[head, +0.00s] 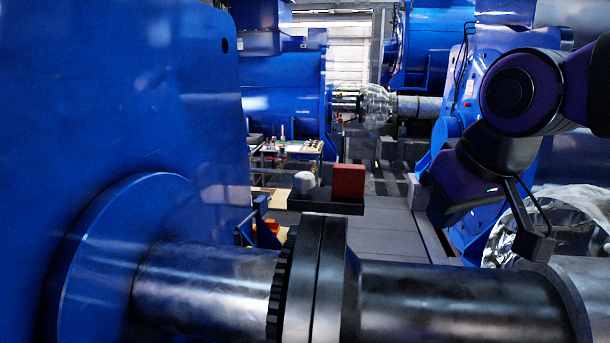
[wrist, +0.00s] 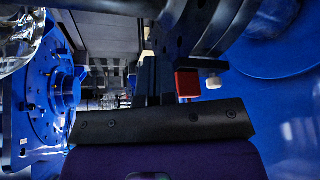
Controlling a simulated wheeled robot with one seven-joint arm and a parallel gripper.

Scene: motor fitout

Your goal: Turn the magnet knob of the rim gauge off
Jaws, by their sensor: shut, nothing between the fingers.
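The rim gauge shows as a red block (head: 348,181) with a pale round knob (head: 304,181) to its left, both at a dark plate just behind the big coupling. In the wrist view the red block (wrist: 188,83) and the pale knob (wrist: 213,80) sit beside the dark coupling discs. I cannot tell the knob's setting. My gripper (wrist: 157,66) is shut and empty in the wrist view, left of the red block and apart from the knob.
A dark flanged coupling (head: 330,285) on a steel shaft (head: 205,285) crosses the foreground. A large blue housing (head: 120,100) fills the left. Blue machinery stands at the right and back. A small bench (head: 290,148) with items stands far behind. Grey floor (head: 392,225) lies open between.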

